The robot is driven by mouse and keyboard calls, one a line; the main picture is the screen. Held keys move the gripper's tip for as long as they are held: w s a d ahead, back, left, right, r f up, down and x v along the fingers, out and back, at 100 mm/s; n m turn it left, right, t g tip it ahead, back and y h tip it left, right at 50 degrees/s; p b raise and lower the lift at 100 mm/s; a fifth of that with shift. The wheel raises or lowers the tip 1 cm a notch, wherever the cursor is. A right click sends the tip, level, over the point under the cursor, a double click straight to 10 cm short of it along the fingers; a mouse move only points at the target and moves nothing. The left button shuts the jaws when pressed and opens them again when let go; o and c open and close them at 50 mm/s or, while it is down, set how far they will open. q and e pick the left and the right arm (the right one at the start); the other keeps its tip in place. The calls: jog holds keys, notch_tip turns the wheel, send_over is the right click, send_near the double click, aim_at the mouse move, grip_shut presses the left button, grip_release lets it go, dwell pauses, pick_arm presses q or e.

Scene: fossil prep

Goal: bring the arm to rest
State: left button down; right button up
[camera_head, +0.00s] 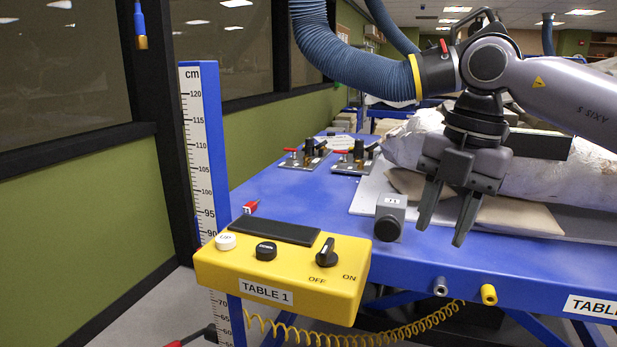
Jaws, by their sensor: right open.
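My right arm comes in from the right, and its gripper (447,228) hangs with its fingers pointing down over the front part of the blue table (285,190). The two dark grey fingers are apart with nothing between them. The gripper is just right of a small grey box marked 13 (390,213) and in front of a tan pad (520,214). Whether it touches anything cannot be told. My left gripper is not in view.
A yellow control box (283,287) labelled TABLE 1 is at the table's front left corner, beside a blue height scale (213,150). A white wrapped bundle (560,172) lies behind the gripper. Two toggle clamps (305,154) (354,158) stand farther back. A blue hose (350,62) hangs above.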

jog(key=d+m+y, duration=0.1)
jog(key=d+m, duration=0.3)
jog(key=d, duration=1.2)
jog(key=a+f+n+t+y, duration=0.1)
jog(key=a+f+t+y, duration=0.3)
jog(key=a+f+y, duration=1.1)
jog(key=s+d+f+m+t+h, duration=0.25)
jog(key=f+m+t+h, duration=0.2)
jog(key=f, duration=0.35)
jog(key=s+d+f+m+t+h, duration=0.2)
jog(key=d+f+m+t+h, duration=0.25)
jog(key=f+m, duration=0.2)
jog(key=s+d+f+m+g+h, duration=0.3)
jog(key=s+d+f+g+h, duration=0.35)
jog(key=s+f, duration=0.65)
jog(key=a+f+m+t, duration=0.1)
jog(key=a+m+t, duration=0.2)
jog(key=a+m, duration=0.75)
notch_tip(320, 180, up, 8)
jog(key=s+a+n+p, duration=0.1)
jog(key=n+p, duration=0.1)
jog(key=p, duration=0.9)
jog(key=shift+s+a+r, duration=0.15)
jog(key=shift+s, duration=0.1)
